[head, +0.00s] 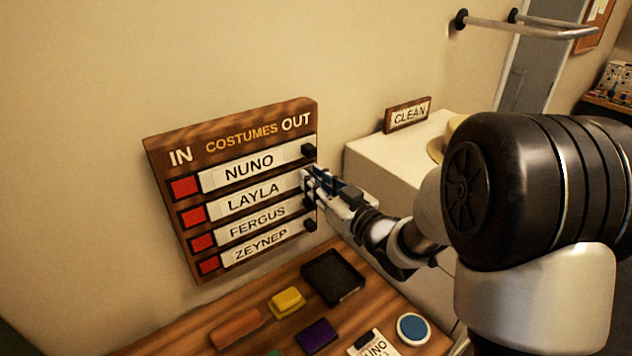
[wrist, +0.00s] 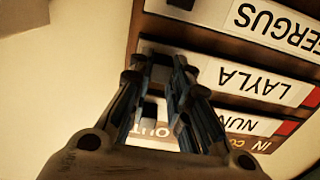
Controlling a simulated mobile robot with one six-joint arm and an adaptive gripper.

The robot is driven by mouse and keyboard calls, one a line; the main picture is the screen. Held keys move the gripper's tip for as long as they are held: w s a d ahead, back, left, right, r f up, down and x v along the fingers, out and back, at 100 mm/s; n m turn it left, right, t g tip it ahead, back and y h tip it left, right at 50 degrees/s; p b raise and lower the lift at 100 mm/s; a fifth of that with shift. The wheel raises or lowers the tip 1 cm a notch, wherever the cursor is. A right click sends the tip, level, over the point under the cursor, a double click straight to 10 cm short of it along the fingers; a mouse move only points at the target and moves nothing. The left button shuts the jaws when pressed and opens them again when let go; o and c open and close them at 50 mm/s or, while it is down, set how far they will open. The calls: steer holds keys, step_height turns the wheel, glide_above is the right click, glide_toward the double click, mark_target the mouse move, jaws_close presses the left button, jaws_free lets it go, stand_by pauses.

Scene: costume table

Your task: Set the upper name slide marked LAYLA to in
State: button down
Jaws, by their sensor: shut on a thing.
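The wooden name board (head: 225,128) headed IN, COSTUMES and OUT hangs tilted on the wall in the head view. Its second row from the top is the white LAYLA slide (head: 252,197), with a red patch (head: 192,216) bare at its left, IN end. The slide shows upside down in the wrist view (wrist: 248,82). My gripper (head: 308,181) is at the slide's right, OUT end. In the wrist view its fingers (wrist: 158,70) are closed around the end of the LAYLA row, on its knob, which they mostly hide.
The NUNO slide (head: 248,168) above and the FERGUS slide (head: 256,222) and ZEYNEP slide (head: 260,246) below also show red at left. NUNO's dark knob (head: 309,150) is close above my fingers. A black tray (head: 333,278) and a yellow block (head: 287,302) lie on the table below.

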mark_target(284, 182)
steer(key=s+a+b, duration=0.1)
steer(key=s+a, duration=0.1)
steer(key=a, duration=0.1)
steer(key=s+a+b, duration=0.1)
steer(key=a, duration=0.1)
steer(key=shift+s+b, duration=0.1)
steer(key=shift+b, duration=0.25)
steer(key=shift+d, duration=0.15)
steer(key=c, duration=1.5)
jaws_free()
steer(key=shift+s, duration=0.15)
steer(key=shift+s+d, duration=0.25)
steer(key=v, duration=0.6)
steer(key=shift+s+d, duration=0.1)
steer(key=shift+s, duration=0.15)
